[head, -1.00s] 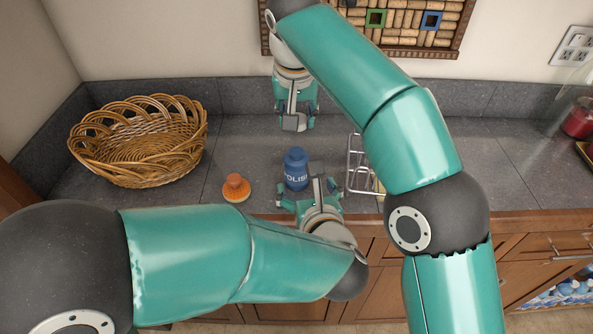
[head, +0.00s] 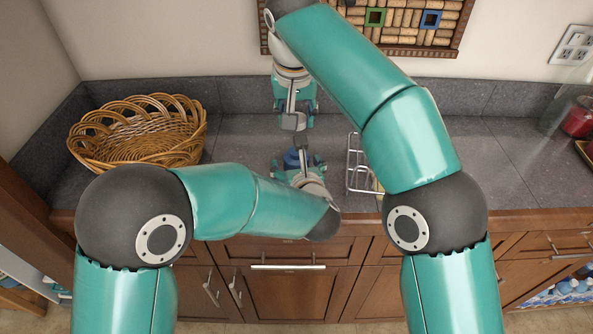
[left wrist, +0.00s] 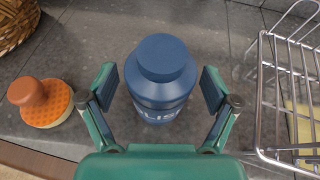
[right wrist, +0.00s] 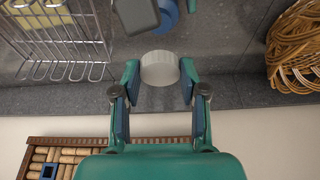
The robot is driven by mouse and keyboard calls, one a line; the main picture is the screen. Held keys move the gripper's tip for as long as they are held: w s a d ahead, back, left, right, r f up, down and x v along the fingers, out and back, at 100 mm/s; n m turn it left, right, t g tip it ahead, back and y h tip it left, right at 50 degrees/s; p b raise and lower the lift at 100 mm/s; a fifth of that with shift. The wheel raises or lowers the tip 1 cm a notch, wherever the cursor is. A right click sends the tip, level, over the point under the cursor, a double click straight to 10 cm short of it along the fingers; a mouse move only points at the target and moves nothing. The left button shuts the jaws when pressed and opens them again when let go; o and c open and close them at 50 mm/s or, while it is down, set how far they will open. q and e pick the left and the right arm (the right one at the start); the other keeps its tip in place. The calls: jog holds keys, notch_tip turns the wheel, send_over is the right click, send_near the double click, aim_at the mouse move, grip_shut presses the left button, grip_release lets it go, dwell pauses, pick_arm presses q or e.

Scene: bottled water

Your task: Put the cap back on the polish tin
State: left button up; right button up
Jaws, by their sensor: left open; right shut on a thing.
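The polish tin (left wrist: 162,85) is a blue bottle with a round blue top, upright on the counter; in the head view (head: 291,158) my left gripper mostly hides it. My left gripper (left wrist: 160,90) is open with one finger on each side of the tin, and gaps show between fingers and tin. My right gripper (right wrist: 159,85) is shut on a pale grey round cap (right wrist: 160,68). In the head view my right gripper (head: 293,108) is farther back than the tin, and the cap cannot be made out there.
A wicker basket (head: 140,140) stands at the left on the grey counter. An orange scrub brush (left wrist: 42,102) lies left of the tin. A wire rack (head: 362,165) with a yellow sponge (left wrist: 302,125) stands right of it. The wall is behind.

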pick_arm(q)
grip_shut()
pick_arm(e)
jog(key=shift+s+f, duration=0.1)
jog(key=shift+f, duration=2.3)
jog(key=shift+f, duration=0.1)
jog(key=shift+f, duration=0.8)
jog(key=shift+f, duration=0.1)
jog(key=shift+f, duration=0.35)
